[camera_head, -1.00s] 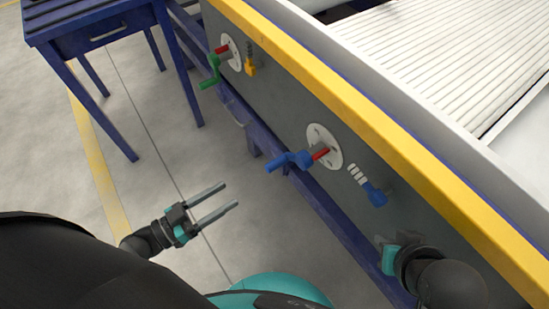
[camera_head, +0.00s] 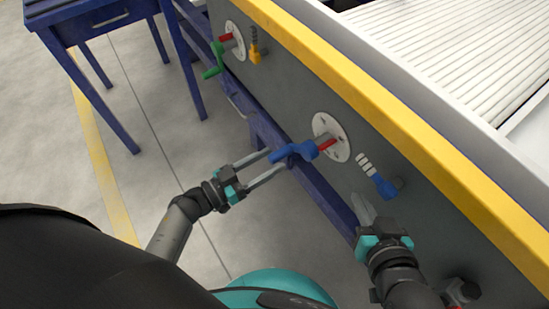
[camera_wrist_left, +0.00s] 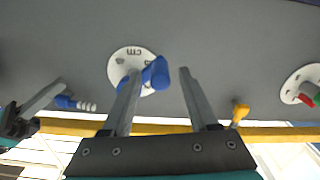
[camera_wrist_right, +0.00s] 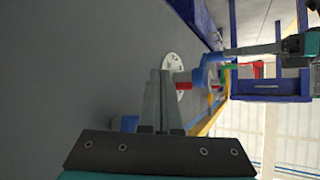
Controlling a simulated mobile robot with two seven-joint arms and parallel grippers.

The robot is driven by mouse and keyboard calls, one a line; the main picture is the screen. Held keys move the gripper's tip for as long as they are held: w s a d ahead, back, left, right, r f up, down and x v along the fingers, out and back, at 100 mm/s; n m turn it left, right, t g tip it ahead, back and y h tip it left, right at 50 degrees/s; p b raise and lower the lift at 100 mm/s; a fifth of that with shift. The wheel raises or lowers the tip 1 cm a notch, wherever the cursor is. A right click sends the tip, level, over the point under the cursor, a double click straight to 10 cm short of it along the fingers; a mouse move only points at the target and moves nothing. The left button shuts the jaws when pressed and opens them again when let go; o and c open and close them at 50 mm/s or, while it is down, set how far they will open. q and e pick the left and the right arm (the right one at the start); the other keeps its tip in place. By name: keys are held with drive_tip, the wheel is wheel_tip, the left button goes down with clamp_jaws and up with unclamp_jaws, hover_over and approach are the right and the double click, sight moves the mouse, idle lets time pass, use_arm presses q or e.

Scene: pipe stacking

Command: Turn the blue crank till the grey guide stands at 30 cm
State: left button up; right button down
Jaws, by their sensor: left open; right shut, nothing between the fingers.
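The blue crank (camera_head: 293,152) sticks out from a white round dial (camera_head: 340,137) with a red pointer (camera_head: 326,144) on the grey machine side. My left gripper (camera_head: 278,164) is open at the crank's outer end. In the left wrist view the crank's blue handle (camera_wrist_left: 157,73) shows between the two fingers, close to the left one; I cannot tell whether they touch. My right gripper (camera_head: 360,197) is shut and empty, below and right of the crank, near the machine side. I cannot make out the grey guide, and the dial reading is too small to read.
A blue-handled lever (camera_head: 384,187) sits right of the dial. A green crank (camera_head: 213,72) and a yellow lever (camera_head: 255,54) are further left. A yellow edge (camera_head: 350,93) runs along the machine's top. A blue table (camera_head: 85,18) stands at the back left.

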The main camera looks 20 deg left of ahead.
use_arm(q)
drive_tip(key=shift+b+x, duration=0.3)
drive_tip(key=shift+x, duration=0.75)
use_arm(e)
drive_tip(key=shift+w+a+r+t+y, duration=0.1)
drive_tip(key=shift+a+r+t+y, duration=0.25)
drive_tip(key=shift+a+t, duration=0.35)
use_arm(q)
clamp_jaws()
